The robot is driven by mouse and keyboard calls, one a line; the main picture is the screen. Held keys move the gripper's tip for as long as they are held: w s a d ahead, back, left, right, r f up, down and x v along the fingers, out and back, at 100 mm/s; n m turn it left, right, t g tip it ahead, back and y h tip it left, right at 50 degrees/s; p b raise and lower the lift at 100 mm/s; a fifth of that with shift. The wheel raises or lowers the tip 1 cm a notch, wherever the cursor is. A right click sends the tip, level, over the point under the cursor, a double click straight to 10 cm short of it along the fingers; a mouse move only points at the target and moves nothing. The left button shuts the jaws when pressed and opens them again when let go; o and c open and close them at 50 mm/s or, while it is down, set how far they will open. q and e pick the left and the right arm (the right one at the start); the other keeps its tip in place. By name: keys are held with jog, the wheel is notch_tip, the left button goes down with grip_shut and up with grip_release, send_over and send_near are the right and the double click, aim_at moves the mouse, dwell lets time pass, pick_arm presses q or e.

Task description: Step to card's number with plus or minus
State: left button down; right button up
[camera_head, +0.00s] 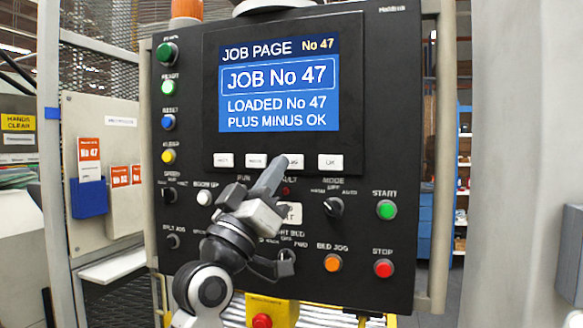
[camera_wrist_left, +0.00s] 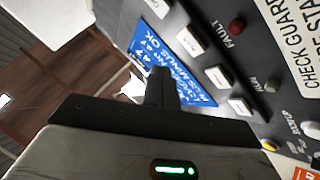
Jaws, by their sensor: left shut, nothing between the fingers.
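The screen (camera_head: 276,85) on the black panel reads JOB No 47, LOADED No 47 and PLUS MINUS OK. A card (camera_head: 89,158) reading No 47 stands in a blue holder (camera_head: 89,199) at the left. Several white keys sit below the screen, among them the OK key (camera_head: 330,161). My left gripper (camera_head: 281,168) is shut and empty; its tip overlaps the key left of OK and partly hides its label. I cannot tell whether it touches. In the left wrist view the shut fingers (camera_wrist_left: 158,85) show against the blue screen (camera_wrist_left: 195,88). My right gripper is not in view.
The panel also carries a START button (camera_head: 386,210), a STOP button (camera_head: 383,269), an orange BED JOG button (camera_head: 332,263) and a MODE knob (camera_head: 333,207). Other orange cards (camera_head: 120,200) hang at the left. A grey post (camera_head: 519,150) stands at the right.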

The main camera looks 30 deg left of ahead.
aim_at(298, 147)
pick_arm(q)
jog(key=shift+w+a, duration=0.2)
jog(key=shift+w, duration=0.65)
jog(key=shift+w+a, duration=0.2)
jog(key=shift+w, duration=0.65)
jog(key=shift+w, duration=0.1)
dwell(0.7)
jog(key=shift+w+a+y, duration=0.1)
jog(key=shift+w+y, duration=0.2)
jog(key=shift+w+a+b, duration=0.1)
jog(key=shift+w+b, duration=0.2)
jog(key=shift+w, duration=0.05)
dwell(0.6)
jog(key=shift+s, duration=0.1)
jog(key=shift+s+d+p, duration=0.2)
jog(key=shift+s+p, duration=0.1)
jog(key=shift+s, duration=0.35)
